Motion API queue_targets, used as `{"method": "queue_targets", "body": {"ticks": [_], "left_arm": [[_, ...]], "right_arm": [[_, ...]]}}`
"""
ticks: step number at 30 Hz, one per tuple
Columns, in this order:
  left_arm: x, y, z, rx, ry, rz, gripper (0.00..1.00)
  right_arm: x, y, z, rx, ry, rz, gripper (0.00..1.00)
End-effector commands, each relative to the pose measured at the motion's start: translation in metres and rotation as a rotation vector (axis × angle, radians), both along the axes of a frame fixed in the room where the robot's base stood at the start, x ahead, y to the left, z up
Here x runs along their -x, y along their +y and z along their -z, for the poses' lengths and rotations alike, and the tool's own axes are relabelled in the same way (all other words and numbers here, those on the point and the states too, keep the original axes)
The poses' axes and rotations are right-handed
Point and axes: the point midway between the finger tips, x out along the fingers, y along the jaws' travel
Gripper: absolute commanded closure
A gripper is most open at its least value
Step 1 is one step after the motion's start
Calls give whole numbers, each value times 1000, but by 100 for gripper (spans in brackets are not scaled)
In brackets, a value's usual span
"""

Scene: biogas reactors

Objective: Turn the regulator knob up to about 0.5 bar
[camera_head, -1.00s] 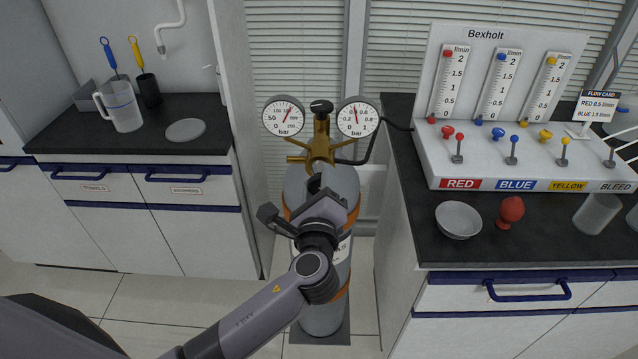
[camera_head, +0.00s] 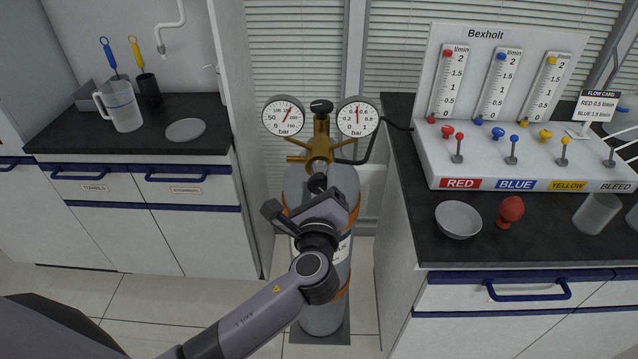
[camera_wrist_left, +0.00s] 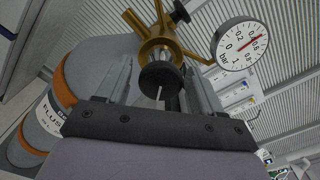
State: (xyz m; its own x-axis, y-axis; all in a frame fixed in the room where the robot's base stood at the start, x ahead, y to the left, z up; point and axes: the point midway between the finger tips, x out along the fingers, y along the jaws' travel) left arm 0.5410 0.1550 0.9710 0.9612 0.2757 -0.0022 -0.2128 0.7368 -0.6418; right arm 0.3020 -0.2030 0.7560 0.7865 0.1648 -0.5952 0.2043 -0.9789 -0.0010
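The brass regulator (camera_head: 320,148) sits on top of a grey gas cylinder (camera_head: 341,182), with a gauge on each side. The needle of the right, 0-to-1 bar gauge (camera_head: 357,117) points nearly straight up, about 0.5. That gauge also shows in the left wrist view (camera_wrist_left: 243,45). The dark regulator knob (camera_head: 317,183) faces me at the front. In the left wrist view the knob (camera_wrist_left: 160,77) sits between the fingers of my left gripper (camera_wrist_left: 160,88); a narrow gap shows at its left, so the fingers look open around it. The right gripper is out of view.
The left gauge (camera_head: 284,116) and a black top knob (camera_head: 321,106) are close above. A hose runs right to the flow panel (camera_head: 500,110) on the right bench. A bowl (camera_head: 458,219) and red bulb (camera_head: 510,210) stand there. The left bench holds a jug (camera_head: 121,106).

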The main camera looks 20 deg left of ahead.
Motion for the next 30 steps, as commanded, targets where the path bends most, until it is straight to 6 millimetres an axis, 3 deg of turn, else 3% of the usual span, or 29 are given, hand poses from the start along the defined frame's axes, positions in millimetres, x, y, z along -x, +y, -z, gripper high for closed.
{"method": "queue_targets", "body": {"ticks": [8,21,30], "left_arm": [[4,-1,0,2,-2,0,33],[62,-18,1,1,1,0,33],[69,-20,0,0,-1,-1,33]], "right_arm": [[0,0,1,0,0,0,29],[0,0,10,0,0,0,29],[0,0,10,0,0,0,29]]}}
